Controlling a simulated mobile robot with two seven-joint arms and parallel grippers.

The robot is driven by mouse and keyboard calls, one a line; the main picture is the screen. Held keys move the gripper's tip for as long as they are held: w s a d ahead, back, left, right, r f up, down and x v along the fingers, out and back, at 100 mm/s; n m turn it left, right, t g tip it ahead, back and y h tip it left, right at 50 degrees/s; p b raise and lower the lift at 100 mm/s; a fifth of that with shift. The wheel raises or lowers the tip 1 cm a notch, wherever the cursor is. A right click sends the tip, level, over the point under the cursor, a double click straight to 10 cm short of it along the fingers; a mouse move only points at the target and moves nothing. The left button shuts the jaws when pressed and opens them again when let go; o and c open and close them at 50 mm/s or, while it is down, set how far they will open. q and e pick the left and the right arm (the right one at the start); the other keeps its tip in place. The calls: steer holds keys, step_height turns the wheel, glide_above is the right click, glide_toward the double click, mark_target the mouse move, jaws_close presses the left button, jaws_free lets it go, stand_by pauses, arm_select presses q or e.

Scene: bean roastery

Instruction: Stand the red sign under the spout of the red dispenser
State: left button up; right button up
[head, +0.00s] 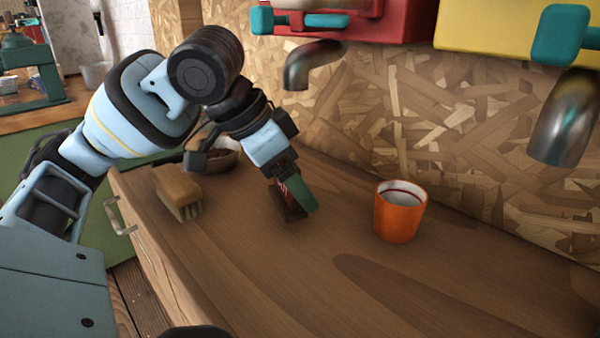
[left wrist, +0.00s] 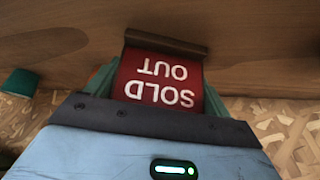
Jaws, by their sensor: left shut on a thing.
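The red sign (left wrist: 158,75) reads "SOLD OUT", upside down in the left wrist view, and has a dark brown base bar. My left gripper (head: 298,196) is shut on it, with a green finger at each side. In the head view the sign (head: 283,190) is mostly hidden by the gripper, its base low at the counter; I cannot tell whether it touches. The red dispenser (head: 395,22) is on the wall at the top, with a grey metal spout (head: 312,65) pointing down. The gripper and sign are below the spout in the picture. My right gripper is not in view.
An orange cup (head: 398,215) stands on the wooden counter (head: 300,275) right of the gripper. A brush (head: 178,192) and a bowl (head: 222,155) are to the left. A yellow dispenser (head: 490,28) with its own spout (head: 563,118) is at right. The front counter is clear.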

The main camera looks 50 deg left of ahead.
arm_select(q)
steer(key=shift+w, duration=0.95)
steer(key=shift+w+a+f, duration=0.1)
steer(key=shift+w+f, duration=0.1)
steer(key=shift+f, duration=0.2)
steer(key=shift+s+f+b, duration=0.1)
steer(key=shift+f+b, duration=0.35)
steer(key=shift+b, duration=0.05)
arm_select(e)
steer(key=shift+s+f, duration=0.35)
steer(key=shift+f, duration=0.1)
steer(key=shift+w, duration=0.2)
arm_select(q)
steer(key=o, duration=0.9)
steer(key=shift+f, duration=0.1)
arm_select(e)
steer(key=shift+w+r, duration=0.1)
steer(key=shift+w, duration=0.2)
